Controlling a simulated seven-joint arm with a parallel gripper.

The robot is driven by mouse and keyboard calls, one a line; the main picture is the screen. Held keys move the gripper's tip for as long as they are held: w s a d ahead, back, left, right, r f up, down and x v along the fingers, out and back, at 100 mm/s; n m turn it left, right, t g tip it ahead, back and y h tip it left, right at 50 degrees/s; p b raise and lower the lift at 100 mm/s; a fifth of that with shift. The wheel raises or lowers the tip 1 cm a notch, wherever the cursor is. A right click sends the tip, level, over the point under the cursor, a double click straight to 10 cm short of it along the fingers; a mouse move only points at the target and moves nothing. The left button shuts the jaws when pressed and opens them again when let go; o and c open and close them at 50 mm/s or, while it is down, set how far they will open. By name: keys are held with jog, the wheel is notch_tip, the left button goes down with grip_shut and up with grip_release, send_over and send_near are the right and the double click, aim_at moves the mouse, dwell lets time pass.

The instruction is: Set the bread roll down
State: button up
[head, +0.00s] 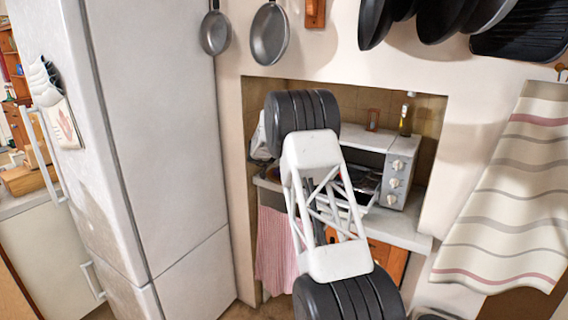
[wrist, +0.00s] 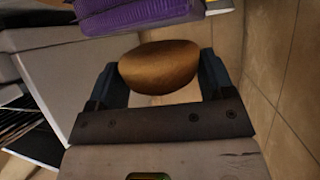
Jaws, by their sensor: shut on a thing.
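The bread roll (wrist: 158,62) is brown and rounded, and shows in the wrist view between the two dark fingers of my gripper (wrist: 160,75). My gripper is shut on it, with a finger at each side. Pale surface shows below and around the roll; I cannot tell whether the roll touches it. In the head view my arm reaches into the wall alcove and hides both the gripper and the roll.
A purple ribbed object (wrist: 135,14) lies just beyond the roll. A tiled wall (wrist: 285,75) is close on the right in the wrist view.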

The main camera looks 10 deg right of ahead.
jog(key=shift+f, duration=0.55)
jog(key=shift+f, duration=0.1)
jog(key=o, duration=0.9)
jog(key=shift+v, duration=3.9)
jog(key=shift+s, duration=0.1)
